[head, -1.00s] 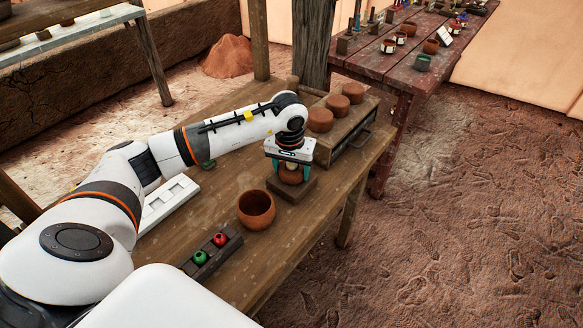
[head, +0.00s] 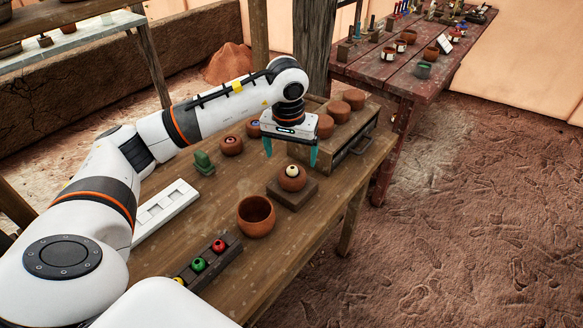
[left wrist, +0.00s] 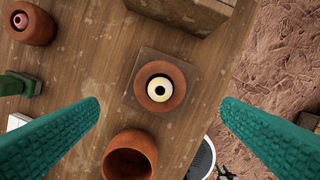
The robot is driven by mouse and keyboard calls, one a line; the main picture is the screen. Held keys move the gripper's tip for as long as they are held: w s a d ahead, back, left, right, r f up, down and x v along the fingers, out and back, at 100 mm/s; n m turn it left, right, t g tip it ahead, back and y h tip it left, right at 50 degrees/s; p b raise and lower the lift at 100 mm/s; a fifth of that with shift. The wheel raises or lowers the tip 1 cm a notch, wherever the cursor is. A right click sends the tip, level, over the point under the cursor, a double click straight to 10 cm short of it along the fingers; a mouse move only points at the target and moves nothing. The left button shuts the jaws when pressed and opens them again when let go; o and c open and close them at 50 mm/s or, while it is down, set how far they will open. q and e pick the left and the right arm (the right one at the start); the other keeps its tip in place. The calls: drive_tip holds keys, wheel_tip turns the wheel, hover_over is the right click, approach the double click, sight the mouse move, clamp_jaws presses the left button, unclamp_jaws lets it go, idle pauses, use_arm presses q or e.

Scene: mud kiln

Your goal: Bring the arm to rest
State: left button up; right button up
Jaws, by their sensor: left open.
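My left arm reaches in from the left in the head view. Its gripper (head: 290,152) is open and empty, held above the wooden table (head: 150,258). Its two teal fingers point down, apart, and also show in the left wrist view (left wrist: 160,112). Below it, a small round clay pot (head: 292,181) with a cream ring-shaped piece (head: 292,171) in its top sits on a square dark block (head: 305,195). The pot also shows between the fingers in the left wrist view (left wrist: 176,101), apart from them. My right gripper is not in view.
An open clay bowl (head: 256,216) stands nearer. A dark rack (head: 222,254) holds coloured balls. A white tray (head: 170,208), a green object (head: 204,163) and small pots (head: 231,145) lie left. A drawer box (head: 355,138) carries clay pieces behind. A red table stands beyond.

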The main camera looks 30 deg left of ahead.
use_arm(q)
drive_tip(key=shift+s+r, duration=0.2)
drive_tip(key=shift+r, duration=1.5)
